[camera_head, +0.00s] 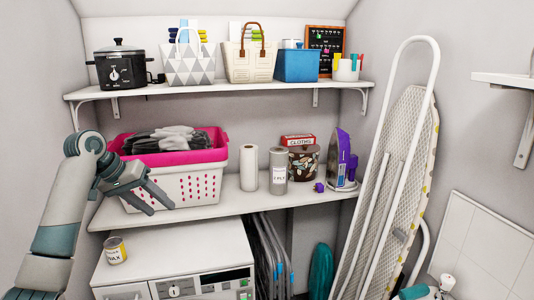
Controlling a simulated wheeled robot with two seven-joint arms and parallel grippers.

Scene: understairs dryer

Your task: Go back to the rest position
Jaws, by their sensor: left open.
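My left gripper (158,200) is open and empty. It is in front of the white laundry basket (190,190) with the pink rim, and its fingers cover the basket's lower left part. I cannot tell whether the fingers touch the basket. My left arm comes up from the lower left corner, bent at the elbow.
The basket, paper rolls (249,167) and a purple iron (340,160) stand on the lower shelf (245,201). A can (115,250) stands on the white dryer (180,253). An ironing board (395,180) leans at right. The upper shelf (220,88) is full.

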